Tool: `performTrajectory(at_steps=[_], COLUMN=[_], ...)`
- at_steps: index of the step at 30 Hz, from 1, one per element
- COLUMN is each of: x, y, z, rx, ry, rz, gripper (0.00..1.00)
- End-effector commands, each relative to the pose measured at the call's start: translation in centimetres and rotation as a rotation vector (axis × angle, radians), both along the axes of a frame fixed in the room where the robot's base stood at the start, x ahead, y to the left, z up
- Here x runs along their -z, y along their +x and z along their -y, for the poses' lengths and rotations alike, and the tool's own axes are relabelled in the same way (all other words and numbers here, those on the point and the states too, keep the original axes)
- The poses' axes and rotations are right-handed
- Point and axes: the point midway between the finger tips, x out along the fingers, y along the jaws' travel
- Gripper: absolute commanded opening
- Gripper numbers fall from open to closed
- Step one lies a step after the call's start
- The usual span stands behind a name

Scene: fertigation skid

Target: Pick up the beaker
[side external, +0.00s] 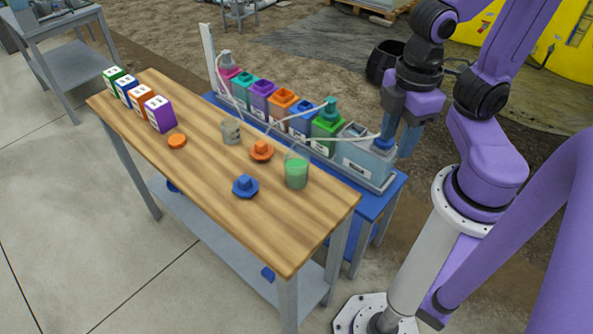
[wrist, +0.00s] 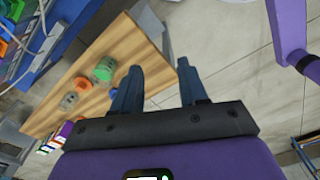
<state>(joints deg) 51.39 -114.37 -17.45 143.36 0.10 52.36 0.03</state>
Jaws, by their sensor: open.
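A clear beaker with green liquid (side external: 297,172) stands upright on the wooden table near its right end; it also shows in the wrist view (wrist: 104,70), left of my fingers. A smaller clear, greyish cup (side external: 231,131) stands farther left on the table, and in the wrist view (wrist: 68,101) it is beyond an orange cap. I cannot tell which of the two the task means. My gripper (side external: 397,146) is in the air right of the table, over the grey tank end, apart from both vessels. In the wrist view its fingers (wrist: 157,72) are spread with nothing between them.
An orange cap (side external: 261,150) and a blue cap (side external: 245,186) lie near the green beaker. An orange disc (side external: 177,141) and several numbered boxes (side external: 159,113) are farther left. Behind the table, a blue bench (side external: 398,183) holds coloured tanks and thin tubes. The table's front right is clear.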

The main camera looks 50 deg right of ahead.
Motion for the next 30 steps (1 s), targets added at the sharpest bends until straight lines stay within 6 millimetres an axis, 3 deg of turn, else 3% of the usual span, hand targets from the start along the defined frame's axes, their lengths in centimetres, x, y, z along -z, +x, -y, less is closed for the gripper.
performTrajectory(at_steps=[4,9,20,23,30], x=[0.0,0.0,0.2,0.6,2.7], y=[0.0,0.0,0.3,1.1,4.9], z=[0.0,0.0,0.0,-0.1,-0.2], rx=[0.000,0.000,0.037,0.136,0.563], ry=[0.000,0.000,-0.011,-0.037,-0.115], rz=[0.000,0.000,-0.018,-0.070,-0.309], gripper=[0.46,0.98,0.98,0.98,0.98])
